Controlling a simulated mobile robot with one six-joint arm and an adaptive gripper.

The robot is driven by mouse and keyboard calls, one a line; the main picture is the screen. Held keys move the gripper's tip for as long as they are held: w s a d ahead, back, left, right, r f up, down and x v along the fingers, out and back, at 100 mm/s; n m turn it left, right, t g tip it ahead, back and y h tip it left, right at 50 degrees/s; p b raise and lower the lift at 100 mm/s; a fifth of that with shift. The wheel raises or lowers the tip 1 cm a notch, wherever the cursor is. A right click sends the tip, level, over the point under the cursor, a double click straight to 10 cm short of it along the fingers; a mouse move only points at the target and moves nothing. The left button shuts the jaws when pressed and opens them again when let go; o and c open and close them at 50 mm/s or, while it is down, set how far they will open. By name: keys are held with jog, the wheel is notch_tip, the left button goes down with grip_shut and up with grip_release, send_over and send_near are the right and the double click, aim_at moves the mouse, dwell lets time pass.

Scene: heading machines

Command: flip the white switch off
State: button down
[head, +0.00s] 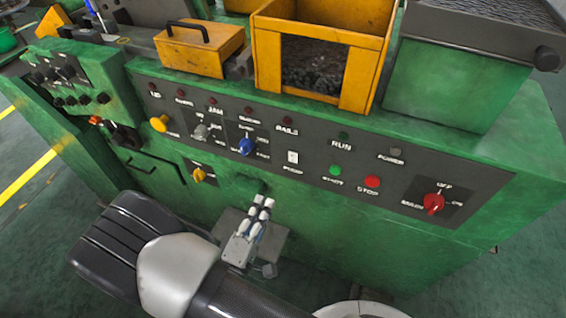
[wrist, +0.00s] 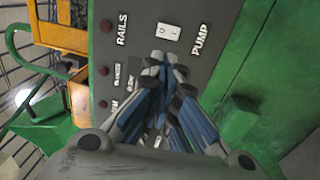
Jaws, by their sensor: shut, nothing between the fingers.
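The white switch (head: 293,157) is a small rocker labelled PUMP on the dark control panel (head: 400,178) of the green machine. My gripper (head: 265,203) is shut and empty, in front of the machine, below and left of the switch in the head view. In the wrist view my gripper (wrist: 165,62) points at the panel just below the switch. I cannot tell whether the tips touch the panel. Which side of the rocker is pressed is too small to tell.
A blue knob (head: 247,147) is left of the switch; green (head: 335,171) and red (head: 372,182) buttons and a red main knob (head: 433,204) are to its right. A yellow knob (head: 199,174) is lower left. A yellow bin (head: 265,60) stands above the panel.

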jog(key=b, duration=0.2)
send_near(289, 150)
jog(key=x, duration=0.5)
jog(key=shift+w+f, duration=0.15)
jog(key=shift+w+d, duration=0.1)
jog(key=shift+w, duration=0.05)
